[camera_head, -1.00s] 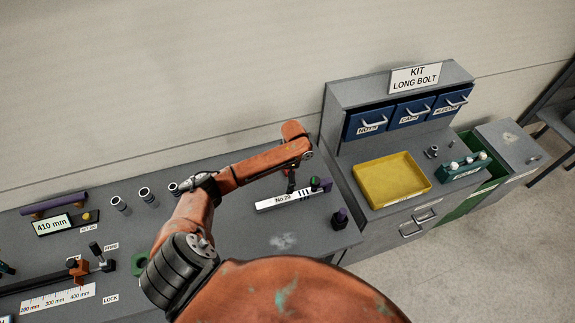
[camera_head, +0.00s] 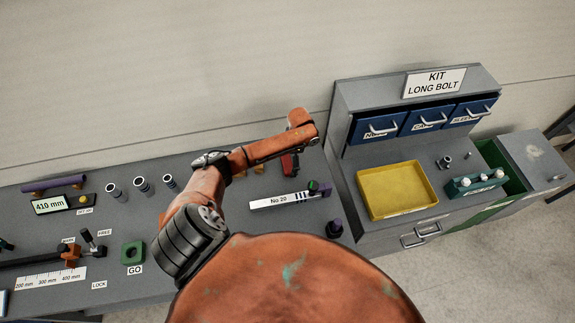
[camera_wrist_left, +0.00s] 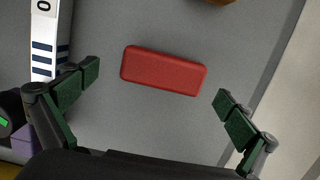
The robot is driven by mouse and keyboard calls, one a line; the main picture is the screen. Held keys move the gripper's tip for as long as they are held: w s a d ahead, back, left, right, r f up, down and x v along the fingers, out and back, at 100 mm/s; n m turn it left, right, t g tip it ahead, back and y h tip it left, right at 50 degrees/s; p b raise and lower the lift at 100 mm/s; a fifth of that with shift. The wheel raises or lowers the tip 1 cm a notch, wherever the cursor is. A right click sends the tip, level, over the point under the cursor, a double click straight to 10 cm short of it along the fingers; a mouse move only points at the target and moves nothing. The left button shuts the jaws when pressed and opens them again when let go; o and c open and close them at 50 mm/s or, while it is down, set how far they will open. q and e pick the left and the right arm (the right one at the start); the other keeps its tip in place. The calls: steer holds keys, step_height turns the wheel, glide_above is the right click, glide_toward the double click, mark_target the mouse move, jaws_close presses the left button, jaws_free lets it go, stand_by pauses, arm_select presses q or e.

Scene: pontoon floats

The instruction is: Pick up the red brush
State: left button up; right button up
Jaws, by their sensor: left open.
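The red brush shows in the left wrist view as a plain red block (camera_wrist_left: 163,70) with rounded edges, lying tilted on the grey bench top. In the head view only a small red part (camera_head: 288,165) shows below my wrist, behind the white "No 20" bar. My left gripper (camera_wrist_left: 156,83) is open. Its two green-padded fingers stand to either side of the brush and slightly below it in the wrist view, with gaps on both sides. It does not hold the brush. The fingers are mostly hidden in the head view. My right gripper is not in view.
The white "No 20" bar (camera_head: 278,201) lies close to the brush, with purple and green pieces at its right end. The bench edge is to the right. A yellow tray (camera_head: 361,205) sits on the kit cabinet. Several metal sleeves stand at the left.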

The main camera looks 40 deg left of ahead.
mark_target(287, 163)
arm_select(q)
steer(key=f, duration=0.2)
steer(key=shift+a+f, duration=0.35)
steer(key=shift+s+a+f, duration=0.1)
steer(key=shift+s+f, duration=0.05)
steer(key=shift+f, duration=0.35)
steer(key=c, duration=1.2)
steer(key=shift+c, duration=0.3)
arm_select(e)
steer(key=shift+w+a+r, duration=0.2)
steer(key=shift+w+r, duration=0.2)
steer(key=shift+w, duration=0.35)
arm_select(q)
steer(key=shift+r, duration=0.15)
